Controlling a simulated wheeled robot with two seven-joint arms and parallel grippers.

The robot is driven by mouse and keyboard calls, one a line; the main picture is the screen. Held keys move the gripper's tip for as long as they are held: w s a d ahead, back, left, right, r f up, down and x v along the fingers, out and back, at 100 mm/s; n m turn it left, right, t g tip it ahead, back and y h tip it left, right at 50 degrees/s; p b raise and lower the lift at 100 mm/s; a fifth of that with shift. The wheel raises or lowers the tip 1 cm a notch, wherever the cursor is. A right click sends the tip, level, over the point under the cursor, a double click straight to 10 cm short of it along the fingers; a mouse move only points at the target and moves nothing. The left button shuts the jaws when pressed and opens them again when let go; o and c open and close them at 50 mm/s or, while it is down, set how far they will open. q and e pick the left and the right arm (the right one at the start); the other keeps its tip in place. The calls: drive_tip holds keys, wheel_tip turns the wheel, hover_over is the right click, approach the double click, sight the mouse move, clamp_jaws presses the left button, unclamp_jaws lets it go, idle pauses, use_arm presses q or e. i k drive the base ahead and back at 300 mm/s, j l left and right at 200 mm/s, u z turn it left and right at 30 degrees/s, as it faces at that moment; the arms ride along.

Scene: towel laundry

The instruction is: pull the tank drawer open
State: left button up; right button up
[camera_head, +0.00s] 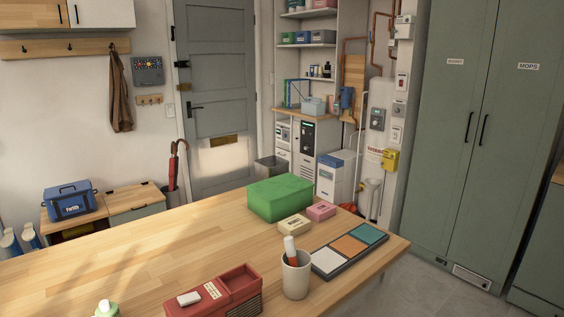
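Neither of my grippers is in view. No drawer that I can clearly read as the tank drawer shows. At the back, right of the grey door, a white cabinet unit (283,147) with small fronts stands under a wooden counter. Beside it is a white and grey machine (305,142) with a dark panel. A white box-shaped appliance with a blue top (334,180) stands in front of the pipes. Their fronts look shut, but they are small and partly hidden by the green block on the table.
A wooden table (130,255) fills the foreground. On it are a green block (281,197), a cup (296,277), a tray of coloured tiles (348,250) and a red box (215,293). Tall green cabinets (450,130) stand right; grey floor (425,285) shows beside the table.

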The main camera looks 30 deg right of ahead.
sight(283, 154)
drive_tip(key=z, duration=0.3)
drive_tip(key=l+z, duration=0.1)
drive_tip(key=l, duration=0.15)
drive_tip(key=i+l+z, duration=0.1)
drive_tip(key=l, duration=0.2)
drive_tip(key=i+l+z, duration=0.2)
drive_tip(key=l+z, duration=0.25)
drive_tip(key=i+l+z, duration=0.3)
drive_tip(key=l+z, duration=0.2)
drive_tip(key=i+l+z, duration=0.8)
drive_tip(key=i, duration=0.15)
drive_tip(key=i+l+z, duration=0.1)
drive_tip(key=i+z, duration=0.2)
drive_tip(key=i, duration=0.2)
drive_tip(key=i+j+u, duration=0.1)
drive_tip(key=i+u, duration=0.3)
drive_tip(key=i+l+u, duration=0.1)
drive_tip(key=i+u, duration=0.25)
drive_tip(key=i+l+u, duration=0.15)
drive_tip(key=i+u, duration=0.25)
drive_tip(key=i+j+u, duration=0.2)
drive_tip(key=i+u, duration=0.75)
drive_tip(key=i+l+u, duration=0.15)
drive_tip(key=i+u, duration=0.65)
drive_tip(key=i, duration=1)
drive_tip(key=i+j, duration=0.1)
drive_tip(key=i, duration=1.25)
drive_tip(key=l+z, duration=0.05)
drive_tip(key=l, duration=0.05)
